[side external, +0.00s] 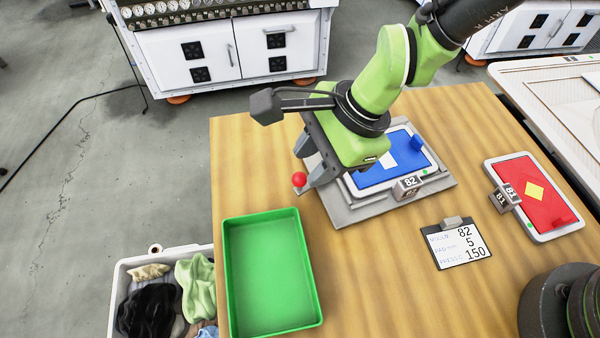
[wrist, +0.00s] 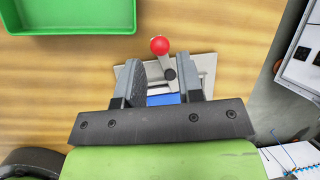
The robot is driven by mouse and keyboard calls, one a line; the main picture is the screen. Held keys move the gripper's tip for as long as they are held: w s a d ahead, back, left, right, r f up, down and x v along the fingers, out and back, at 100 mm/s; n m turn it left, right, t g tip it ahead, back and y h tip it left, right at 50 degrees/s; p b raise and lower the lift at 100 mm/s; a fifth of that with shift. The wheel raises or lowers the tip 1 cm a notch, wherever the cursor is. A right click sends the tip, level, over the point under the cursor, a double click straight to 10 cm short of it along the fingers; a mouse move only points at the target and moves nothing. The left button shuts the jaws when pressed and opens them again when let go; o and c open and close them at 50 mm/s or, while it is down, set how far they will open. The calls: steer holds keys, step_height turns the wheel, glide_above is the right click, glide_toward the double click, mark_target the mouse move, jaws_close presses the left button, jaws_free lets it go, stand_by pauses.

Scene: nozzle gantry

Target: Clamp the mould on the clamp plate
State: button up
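The mould numbered 82, with a blue face (side external: 385,172) and a white patch, lies on the grey clamp plate (side external: 360,211) on the wooden table. A lever with a red ball knob (side external: 299,180) stands at the plate's left side. My gripper (side external: 314,170) is over that side, pointing down near the knob. In the wrist view, my gripper (wrist: 165,80) is open, with the lever and red knob (wrist: 159,46) showing between and just beyond the fingertips. I cannot tell whether the fingers touch the lever. A strip of blue mould (wrist: 163,99) shows between the fingers; my gripper hides the rest.
A red mould numbered 81 (side external: 530,190) lies at the table's right. A clipboard card (side external: 456,245) reading mould 82, pad 5, press 150 lies in front. An empty green tray (side external: 270,275) is at front left. A bin of cloths (side external: 122,300) stands beside the table.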

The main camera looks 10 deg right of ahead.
mark_target(303, 175)
steer(key=x, duration=0.5)
steer(key=c, duration=0.6)
steer(key=shift+w+a+m+t, duration=0.1)
steer(key=shift+w+m+t, duration=0.25)
steer(key=shift+m, duration=0.45)
steer(key=shift+w+a+m+t, duration=0.1)
steer(key=shift+w+m+t, duration=0.3)
steer(key=shift+m, duration=0.4)
steer(key=o, duration=0.6)
steer(key=v, duration=1)
steer(key=shift+a, duration=0.15)
